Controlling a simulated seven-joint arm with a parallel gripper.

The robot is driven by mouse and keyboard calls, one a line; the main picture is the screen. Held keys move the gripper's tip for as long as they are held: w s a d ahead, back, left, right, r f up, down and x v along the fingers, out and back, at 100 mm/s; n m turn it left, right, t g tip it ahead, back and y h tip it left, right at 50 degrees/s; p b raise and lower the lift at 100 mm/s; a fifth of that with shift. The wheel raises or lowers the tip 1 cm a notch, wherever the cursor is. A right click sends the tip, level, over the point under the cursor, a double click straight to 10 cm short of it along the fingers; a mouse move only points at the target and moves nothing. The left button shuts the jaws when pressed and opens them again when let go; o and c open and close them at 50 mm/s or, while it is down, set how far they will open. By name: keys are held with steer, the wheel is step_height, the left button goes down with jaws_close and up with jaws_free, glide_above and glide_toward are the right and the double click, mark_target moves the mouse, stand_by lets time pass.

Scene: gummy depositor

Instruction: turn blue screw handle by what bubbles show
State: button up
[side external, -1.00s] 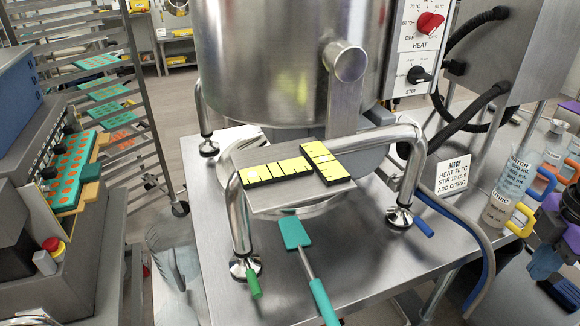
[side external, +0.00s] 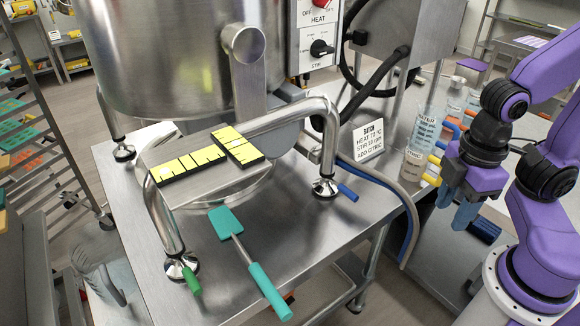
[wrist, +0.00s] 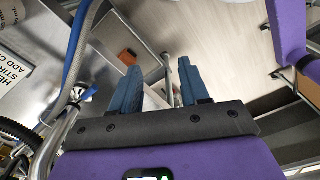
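The blue screw handle (side external: 347,192) sticks out at the right foot (side external: 325,188) of the steel kettle stand. Two black levels with yellow faces lie at right angles on a plate: a long one (side external: 190,164) and a short one (side external: 238,146). A pale bubble shows near the long level's left end; the short level's bubble is too small to place. My gripper (side external: 457,204) is to the right of the blue handle, clear of it, with blue fingers pointing down.
A green handle (side external: 192,281) is at the front left foot. A teal spatula (side external: 262,288) lies on the steel table.

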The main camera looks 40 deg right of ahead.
steer(key=w+a+r+m, duration=0.1)
steer(key=w+r+m, duration=0.2)
steer(key=w+m, duration=0.7)
steer(key=m+y, duration=0.2)
steer(key=m, duration=0.1)
glide_toward(343, 189)
steer(key=x, duration=0.2)
steer(key=s+x, duration=0.1)
steer(key=x, duration=0.5)
steer(key=shift+s+d+f, duration=0.15)
steer(key=shift+s+d, duration=0.05)
steer(key=shift+d, duration=0.15)
jaws_close()
